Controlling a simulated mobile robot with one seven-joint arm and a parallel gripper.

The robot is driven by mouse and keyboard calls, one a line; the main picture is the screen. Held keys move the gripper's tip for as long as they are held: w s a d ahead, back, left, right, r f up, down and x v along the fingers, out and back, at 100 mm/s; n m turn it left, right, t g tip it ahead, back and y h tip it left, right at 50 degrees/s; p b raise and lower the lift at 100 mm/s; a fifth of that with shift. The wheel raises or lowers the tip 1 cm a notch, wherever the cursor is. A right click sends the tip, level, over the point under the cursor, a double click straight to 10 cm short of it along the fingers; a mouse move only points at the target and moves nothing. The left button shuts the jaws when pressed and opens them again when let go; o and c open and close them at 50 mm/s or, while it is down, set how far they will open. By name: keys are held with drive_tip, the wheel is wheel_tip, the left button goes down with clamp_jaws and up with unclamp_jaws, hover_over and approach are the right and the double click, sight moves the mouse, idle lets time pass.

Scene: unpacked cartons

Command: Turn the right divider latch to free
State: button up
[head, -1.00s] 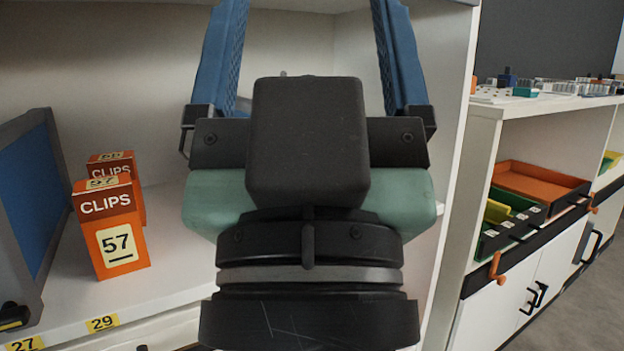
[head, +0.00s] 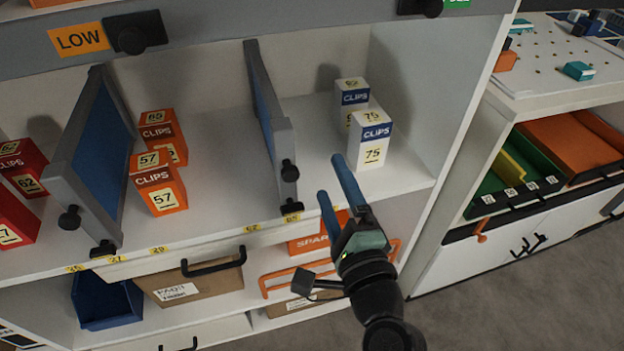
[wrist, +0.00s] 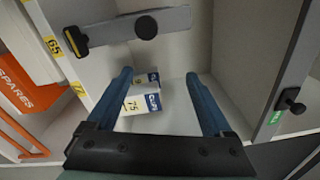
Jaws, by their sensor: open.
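The right divider (head: 275,125) is a blue panel in a grey frame, upright on the shelf. Its front edge carries a round black knob (head: 289,171) and, at the foot, a black latch piece (head: 291,207). In the wrist view the divider (wrist: 115,32) lies across the top, with its knob (wrist: 146,27) and a black-and-yellow foot piece (wrist: 76,40). I cannot tell which way the latch is turned. My gripper (head: 331,178) is open and empty, in front of the shelf and right of the divider. Its blue fingers (wrist: 158,75) are apart from the divider.
White-and-blue clips boxes (head: 371,140) stand right of the divider; orange clips boxes (head: 158,183) stand left of it. The left divider (head: 88,160) is farther left. An upper rail (head: 250,30) bears knobs. An orange handle (head: 330,275) sticks out below the shelf.

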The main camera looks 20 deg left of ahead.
drive_tip(key=s+f+m+g+p, duration=0.1)
drive_tip(key=s+f+m+p, duration=0.2)
drive_tip(key=s+f+m, duration=0.35)
drive_tip(key=m+p, duration=0.2)
drive_tip(key=m, duration=0.6)
approach(293, 213)
drive_tip(key=shift+t, duration=0.3)
drive_tip(key=b+x, duration=0.1)
drive_tip(key=x, duration=0.7)
drive_tip(key=shift+w+a+f+b, duration=0.15)
drive_tip(key=shift+w+f+b, duration=0.05)
drive_tip(key=shift+w+b, duration=0.1)
drive_tip(key=shift+c, duration=0.2)
clamp_jaws()
